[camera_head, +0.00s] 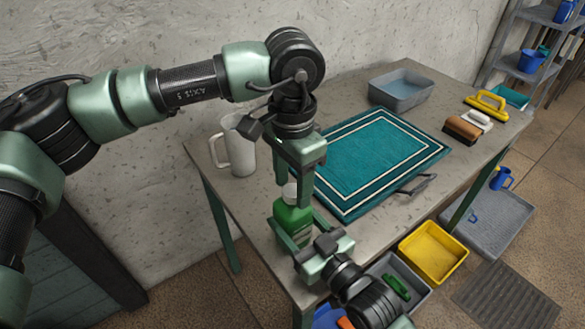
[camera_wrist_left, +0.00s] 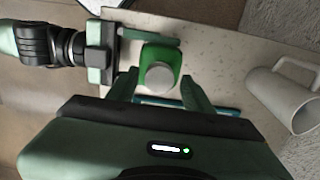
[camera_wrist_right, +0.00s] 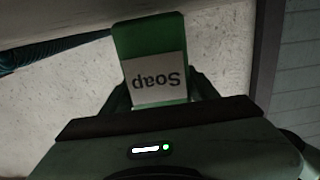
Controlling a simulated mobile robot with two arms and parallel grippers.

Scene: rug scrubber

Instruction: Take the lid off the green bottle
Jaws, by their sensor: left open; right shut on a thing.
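In the right wrist view the bottle (camera_wrist_right: 150,40) shows a white label reading "Soap". My right gripper (camera_head: 290,243) is shut on the bottle's body from the near side. My left gripper (camera_head: 293,195) points down from above, open, with its fingers on either side of the lid. In the left wrist view the lid (camera_wrist_left: 159,79) lies between the spread fingers, apart from both as far as I can see.
A white pitcher (camera_head: 241,150) stands behind the bottle, near the wall. A teal rug (camera_head: 375,155) lies on the table to the right. A grey tub (camera_head: 401,92), a yellow-handled brush (camera_head: 486,105) and a brown brush (camera_head: 461,130) sit at the far end.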

